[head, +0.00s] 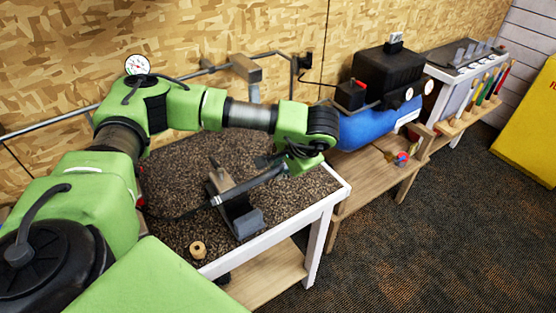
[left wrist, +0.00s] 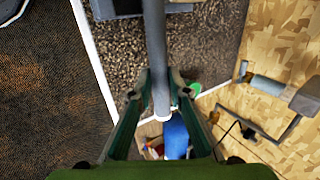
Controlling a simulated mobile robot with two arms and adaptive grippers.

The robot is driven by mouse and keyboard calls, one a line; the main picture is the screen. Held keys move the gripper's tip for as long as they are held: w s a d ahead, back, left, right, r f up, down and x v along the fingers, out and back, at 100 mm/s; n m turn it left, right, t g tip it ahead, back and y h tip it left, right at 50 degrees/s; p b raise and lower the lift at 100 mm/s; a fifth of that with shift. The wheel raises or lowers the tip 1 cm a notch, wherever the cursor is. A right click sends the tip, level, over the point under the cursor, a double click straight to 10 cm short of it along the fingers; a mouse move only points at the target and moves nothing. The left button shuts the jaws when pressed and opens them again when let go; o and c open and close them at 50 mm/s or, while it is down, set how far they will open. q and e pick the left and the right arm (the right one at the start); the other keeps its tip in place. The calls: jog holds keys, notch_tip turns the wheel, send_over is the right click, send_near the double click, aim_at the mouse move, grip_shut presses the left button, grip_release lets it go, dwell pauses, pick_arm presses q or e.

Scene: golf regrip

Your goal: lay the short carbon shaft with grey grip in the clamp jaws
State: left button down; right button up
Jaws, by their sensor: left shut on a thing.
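The short carbon shaft has a grey grip (head: 245,187), with a pale ring where the thin dark shaft begins at the grip's left end. My left gripper (head: 275,162) is shut on the grip near its right end. In the left wrist view, the grip (left wrist: 156,50) runs up between the fingers of my left gripper (left wrist: 160,92), its pale end cap just past them. The clamp (head: 247,222) stands on the bench, and the grip crosses between its back and front jaws in the head view. I cannot tell whether the grip touches the jaws. My right gripper is out of view.
The bench (head: 300,205) has a speckled brown top with a white edge. A small wooden ring (head: 198,249) lies near its front. A blue air tank (head: 366,130) stands right of the bench, and a chipboard wall (head: 230,35) closes the back.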

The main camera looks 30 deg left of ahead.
pick_arm(q)
jog(key=shift+w+f, duration=0.1)
jog(key=shift+w, duration=0.1)
jog(key=shift+s, duration=0.15)
jog(key=shift+d+f+b, duration=0.1)
jog(key=shift+f+b, duration=0.6)
jog(key=shift+b, duration=0.1)
notch_tip(320, 180, down, 9)
jog(key=b, duration=0.7)
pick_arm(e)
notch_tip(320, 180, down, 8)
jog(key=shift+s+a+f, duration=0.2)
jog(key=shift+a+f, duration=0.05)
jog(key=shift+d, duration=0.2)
